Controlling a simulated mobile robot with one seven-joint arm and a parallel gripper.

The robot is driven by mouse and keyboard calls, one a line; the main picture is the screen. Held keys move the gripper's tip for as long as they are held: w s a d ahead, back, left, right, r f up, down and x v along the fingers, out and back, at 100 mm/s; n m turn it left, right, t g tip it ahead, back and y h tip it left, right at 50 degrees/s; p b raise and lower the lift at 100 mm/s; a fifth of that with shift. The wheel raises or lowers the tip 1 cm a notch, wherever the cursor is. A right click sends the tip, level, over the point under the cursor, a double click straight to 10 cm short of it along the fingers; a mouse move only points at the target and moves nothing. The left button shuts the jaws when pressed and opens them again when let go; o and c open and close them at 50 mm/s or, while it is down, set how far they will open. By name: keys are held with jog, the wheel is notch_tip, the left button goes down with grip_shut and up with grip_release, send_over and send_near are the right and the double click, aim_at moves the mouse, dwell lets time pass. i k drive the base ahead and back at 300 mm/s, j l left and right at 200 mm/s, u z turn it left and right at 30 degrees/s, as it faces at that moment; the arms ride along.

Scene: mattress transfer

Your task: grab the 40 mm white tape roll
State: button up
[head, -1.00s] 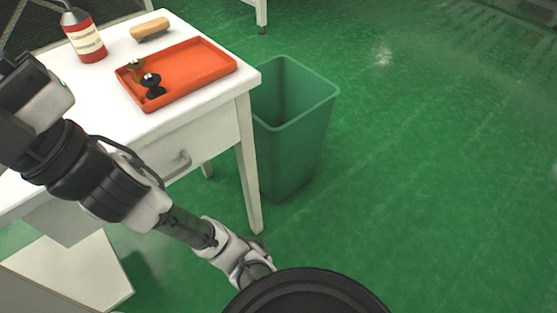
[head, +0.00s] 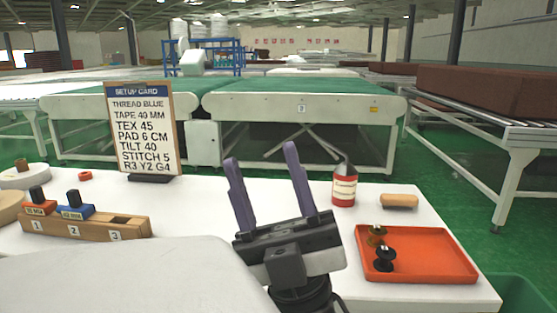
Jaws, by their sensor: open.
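A white roll (head: 17,180) with a brown core lies at the far left of the white table, cut by the picture edge. A beige roll (head: 8,208) lies nearer, also cut off. I cannot read a size on either. The setup card (head: 143,128) stands upright behind them and reads "TAPE 40 MM". My gripper (head: 263,153) is open and empty, its two purple fingers pointing up above the table, well right of the rolls and the card.
A wooden block (head: 135,229) numbered 1 to 3 holds a red and a blue labelled piece. A small red ring (head: 85,176) lies behind it. A red bottle (head: 344,188), a wooden-coloured piece (head: 399,201) and an orange tray (head: 425,262) with two spools are at right. A green bin (head: 522,295) stands beyond.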

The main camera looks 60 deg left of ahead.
aim_at(23, 176)
jog(key=u, duration=2.6)
